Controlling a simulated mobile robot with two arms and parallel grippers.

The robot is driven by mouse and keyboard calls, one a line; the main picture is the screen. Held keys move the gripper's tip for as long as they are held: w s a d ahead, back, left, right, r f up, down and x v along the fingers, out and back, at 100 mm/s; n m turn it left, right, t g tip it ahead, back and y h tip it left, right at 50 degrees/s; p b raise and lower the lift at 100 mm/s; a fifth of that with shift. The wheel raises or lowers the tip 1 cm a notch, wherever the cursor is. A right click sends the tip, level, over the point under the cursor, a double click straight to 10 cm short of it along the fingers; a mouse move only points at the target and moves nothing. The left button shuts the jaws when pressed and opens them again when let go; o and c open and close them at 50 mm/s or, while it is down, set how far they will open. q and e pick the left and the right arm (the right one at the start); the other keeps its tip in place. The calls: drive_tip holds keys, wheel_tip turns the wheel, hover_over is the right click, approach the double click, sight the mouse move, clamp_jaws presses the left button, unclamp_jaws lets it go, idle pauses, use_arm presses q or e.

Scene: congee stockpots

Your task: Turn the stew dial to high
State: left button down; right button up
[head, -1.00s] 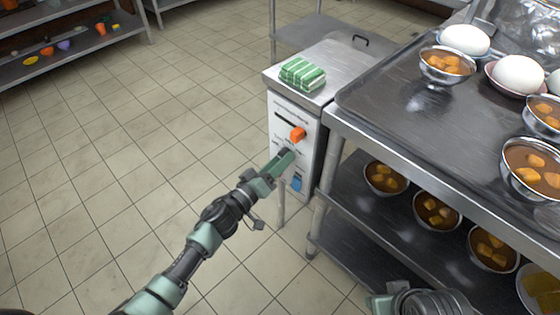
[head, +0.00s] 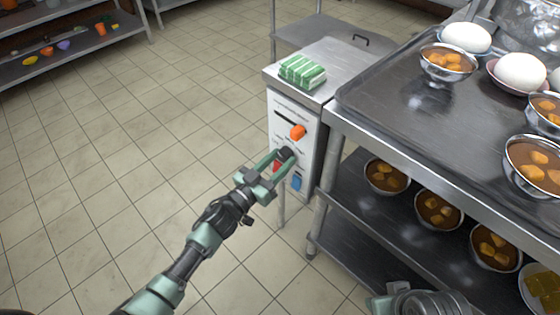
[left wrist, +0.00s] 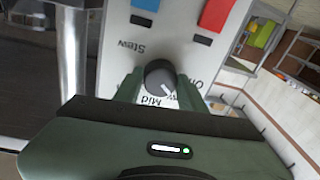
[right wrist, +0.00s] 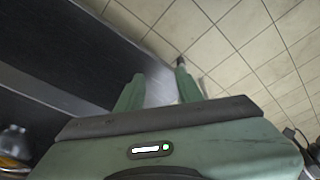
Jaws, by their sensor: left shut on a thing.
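The stew dial (left wrist: 160,78) is a round dark knob with a white pointer line on a pale control panel (left wrist: 120,60). In the left wrist view it sits between the fingers of my left gripper (left wrist: 158,88), which is shut on it. The printed words "Stew" and "Mid" show near it; other lettering is partly hidden by a finger. The pointer line slants to the lower right, between "Mid" and the partly hidden lettering. In the head view the dial (head: 286,153) is dark at the left gripper's tips. My right gripper (right wrist: 155,90) is open and empty.
An orange control (head: 298,132) is above the dial; a red switch (left wrist: 215,15) and a blue switch (head: 296,182) are below it. A folded green-striped cloth (head: 302,71) lies on the cabinet top. A steel table (head: 420,160) with bowls stands close right. Floor at left is clear.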

use_arm(q)
drive_tip(key=shift+f+m, duration=0.1)
drive_tip(key=shift+m, duration=0.9)
drive_tip(key=shift+m+b, duration=0.3)
drive_tip(key=shift+m, duration=0.2)
drive_tip(key=m, duration=0.3)
drive_tip(key=m+h+b, duration=0.1)
drive_tip(key=m, duration=0.3)
drive_tip(key=shift+a+g+h, duration=0.1)
drive_tip(key=shift+g+h, duration=0.2)
drive_tip(key=m+b, duration=0.1)
drive_tip(key=m, duration=0.3)
drive_tip(key=m+g, duration=0.1)
drive_tip(key=m, duration=0.3)
drive_tip(key=shift+w+a+h+b, duration=0.1)
drive_tip(key=shift+w+h+b, duration=0.05)
drive_tip(key=shift+h+b, duration=0.25)
drive_tip(key=shift+m+g, duration=0.3)
drive_tip(key=shift+m, duration=1.4)
use_arm(e)
drive_tip(key=w+a+r+t+y, duration=0.1)
drive_tip(key=w+a+r+t, duration=0.1)
drive_tip(key=w+r+t, duration=0.2)
drive_tip(key=w+a+r+t+y, duration=0.1)
drive_tip(key=w+a+r+t, duration=0.2)
drive_tip(key=w, duration=0.8)
drive_tip(key=shift+a+r+n+t+y, duration=0.2)
drive_tip(key=shift+r+n+t+y, duration=0.1)
drive_tip(key=shift+r+t, duration=0.9)
drive_tip(key=shift+w, duration=0.1)
